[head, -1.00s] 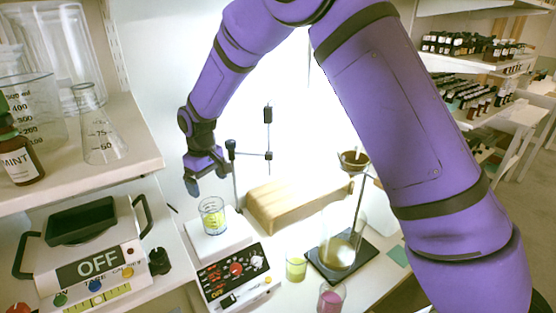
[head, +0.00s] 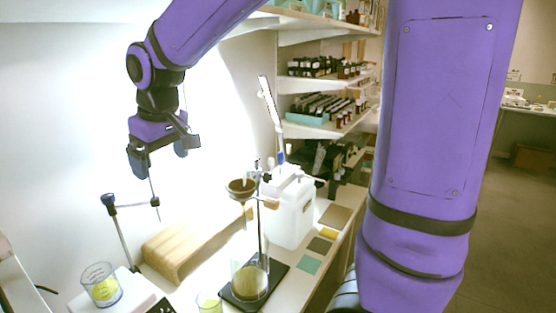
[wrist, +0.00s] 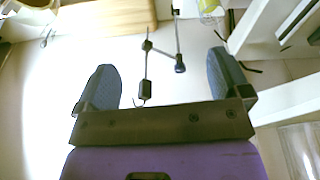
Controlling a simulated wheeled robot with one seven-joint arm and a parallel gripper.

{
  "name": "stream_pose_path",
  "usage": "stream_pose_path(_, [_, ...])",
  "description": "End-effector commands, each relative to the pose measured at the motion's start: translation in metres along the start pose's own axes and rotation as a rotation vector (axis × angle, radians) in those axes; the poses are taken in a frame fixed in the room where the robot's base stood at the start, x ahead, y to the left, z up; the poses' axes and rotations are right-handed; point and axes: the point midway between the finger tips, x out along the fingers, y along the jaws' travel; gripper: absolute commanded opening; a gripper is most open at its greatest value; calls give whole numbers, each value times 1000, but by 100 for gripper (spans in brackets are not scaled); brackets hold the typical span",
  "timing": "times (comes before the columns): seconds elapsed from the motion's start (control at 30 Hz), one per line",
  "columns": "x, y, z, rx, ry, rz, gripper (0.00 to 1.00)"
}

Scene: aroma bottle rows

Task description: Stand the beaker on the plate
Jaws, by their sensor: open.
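A clear beaker (head: 101,286) with yellow-green liquid stands upright on the white plate (head: 130,288) of the stirrer, at the lower left of the head view. Its lower part shows at the top edge of the wrist view (wrist: 209,7). My gripper (head: 160,156) is open and empty, well above the plate and to the right of the beaker in the head view. In the wrist view its two fingers (wrist: 162,72) are wide apart with nothing between them.
A thin stand with a clamp (head: 124,232) rises beside the plate, below my gripper. A wooden block (head: 190,245) lies behind. Another yellow-green beaker (head: 209,303), a funnel stand (head: 262,225) and a white canister (head: 292,215) are to the right.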

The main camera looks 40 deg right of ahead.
Motion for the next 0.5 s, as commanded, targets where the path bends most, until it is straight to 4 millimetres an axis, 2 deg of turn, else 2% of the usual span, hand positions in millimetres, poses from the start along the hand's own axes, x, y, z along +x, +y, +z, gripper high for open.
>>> stream_pose_path(0.03, [-14, 6, 16, 24, 20, 6, 95])
stream_pose_path(0.2, [-48, 22, 68, 104, 72, 25, 95])
stream_pose_path(0.5, [-82, 33, 163, 239, 164, 58, 95])
